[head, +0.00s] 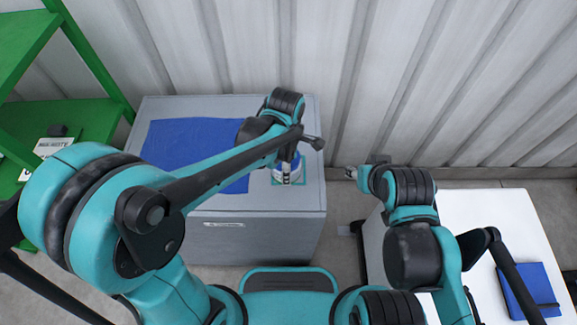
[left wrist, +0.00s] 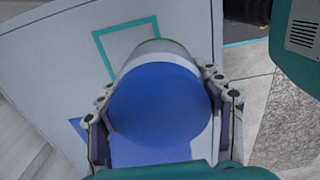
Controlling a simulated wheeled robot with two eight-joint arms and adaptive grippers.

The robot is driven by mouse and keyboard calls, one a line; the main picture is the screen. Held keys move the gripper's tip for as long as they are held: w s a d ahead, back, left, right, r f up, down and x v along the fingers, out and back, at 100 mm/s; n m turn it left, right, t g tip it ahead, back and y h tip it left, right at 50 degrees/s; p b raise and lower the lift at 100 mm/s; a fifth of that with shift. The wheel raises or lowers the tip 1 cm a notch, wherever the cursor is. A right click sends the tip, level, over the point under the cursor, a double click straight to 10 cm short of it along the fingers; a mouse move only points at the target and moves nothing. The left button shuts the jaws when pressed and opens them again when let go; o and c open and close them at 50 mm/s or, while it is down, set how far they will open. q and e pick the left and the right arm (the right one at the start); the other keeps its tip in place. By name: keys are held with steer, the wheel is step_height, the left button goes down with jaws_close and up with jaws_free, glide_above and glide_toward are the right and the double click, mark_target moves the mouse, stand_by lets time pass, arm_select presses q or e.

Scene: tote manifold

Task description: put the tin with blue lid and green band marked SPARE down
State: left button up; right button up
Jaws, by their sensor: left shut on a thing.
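The tin (left wrist: 158,104) shows its round blue lid towards the left wrist camera, with a pale side and a thin green edge beyond it. My left gripper (left wrist: 162,90) is shut on the tin, one finger on each side. In the head view the tin (head: 286,171) is partly hidden by my left arm, at the right of the grey chest top. A teal square outline (left wrist: 125,45) is marked on that top, beside and partly behind the tin. The SPARE marking is not readable. My right gripper (head: 359,173) is right of the chest, away from the tin; its jaws are unclear.
The grey chest (head: 265,235) stands against a corrugated wall, with a blue sheet (head: 180,140) on its top. Green shelving (head: 85,115) is at the left. A white table (head: 500,220) with a blue book-like object (head: 530,290) is at the right.

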arm_select(q)
steer(key=w+f, duration=0.2)
steer(key=w, duration=0.1)
steer(key=w+f+b, duration=0.1)
steer(key=w, duration=0.1)
steer(key=shift+d, duration=0.25)
steer(key=shift+f+b, duration=0.9)
steer(key=shift+f, duration=1.1)
steer(key=shift+f, duration=0.1)
steer(key=o, duration=1.2)
